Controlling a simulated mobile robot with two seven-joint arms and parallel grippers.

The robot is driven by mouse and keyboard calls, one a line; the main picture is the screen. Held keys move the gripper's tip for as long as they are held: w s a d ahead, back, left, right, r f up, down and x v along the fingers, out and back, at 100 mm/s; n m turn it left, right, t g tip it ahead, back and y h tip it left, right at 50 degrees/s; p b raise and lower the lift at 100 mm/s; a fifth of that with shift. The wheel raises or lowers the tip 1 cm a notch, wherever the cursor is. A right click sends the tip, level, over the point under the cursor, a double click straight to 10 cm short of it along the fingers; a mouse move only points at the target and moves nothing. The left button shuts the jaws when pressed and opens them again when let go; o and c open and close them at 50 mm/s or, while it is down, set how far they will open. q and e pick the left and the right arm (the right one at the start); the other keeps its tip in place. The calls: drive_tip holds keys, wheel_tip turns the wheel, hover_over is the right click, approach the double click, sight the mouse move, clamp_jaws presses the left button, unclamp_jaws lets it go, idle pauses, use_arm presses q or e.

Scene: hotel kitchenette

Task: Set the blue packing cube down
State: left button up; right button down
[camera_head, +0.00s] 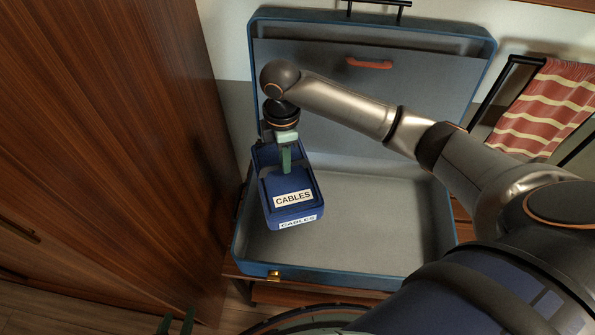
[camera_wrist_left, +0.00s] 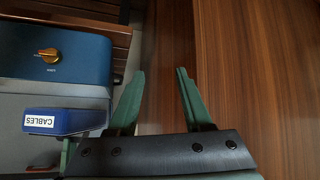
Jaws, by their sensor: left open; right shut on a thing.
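The blue packing cube (camera_head: 280,213), with white "CABLES" labels, hangs tilted over the left part of the open suitcase (camera_head: 370,225). My right gripper (camera_head: 286,160) is shut on the cube from above, and its green fingers are partly hidden by the cube. I cannot tell exactly how far the cube is above the suitcase floor. The cube also shows in the left wrist view (camera_wrist_left: 68,121), beside the suitcase wall with its brass latch (camera_wrist_left: 48,55). My left gripper (camera_head: 175,322) is open and empty at the bottom left; its spread fingers show in the wrist view (camera_wrist_left: 160,78).
The suitcase stands on a wooden rack (camera_head: 310,295), its lid upright at the back. A tall wooden cabinet (camera_head: 110,130) stands close on the left. A striped red towel (camera_head: 548,108) hangs on the right. The visible middle and right of the suitcase floor are empty.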

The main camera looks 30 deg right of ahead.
sight(286, 184)
wheel_tip(286, 184, down, 10)
drive_tip(key=shift+f+b, duration=0.15)
drive_tip(key=shift+b, duration=0.85)
drive_tip(key=shift+f, duration=0.85)
use_arm(q)
drive_tip(key=shift+w+d+f+b, duration=0.1)
drive_tip(key=shift+f+b, duration=0.2)
drive_tip(key=shift+f, duration=0.25)
drive_tip(key=shift+w+d+f+b, duration=0.1)
drive_tip(key=shift+f+b, duration=0.2)
drive_tip(key=shift+f, duration=0.2)
use_arm(e)
wheel_tip(286, 184, down, 4)
drive_tip(key=shift+r, duration=0.2)
drive_tip(key=shift+f, duration=0.1)
use_arm(q)
drive_tip(key=shift+f, duration=0.1)
use_arm(e)
drive_tip(key=c, duration=0.8)
unclamp_jaws()
drive_tip(key=shift+o, duration=0.2)
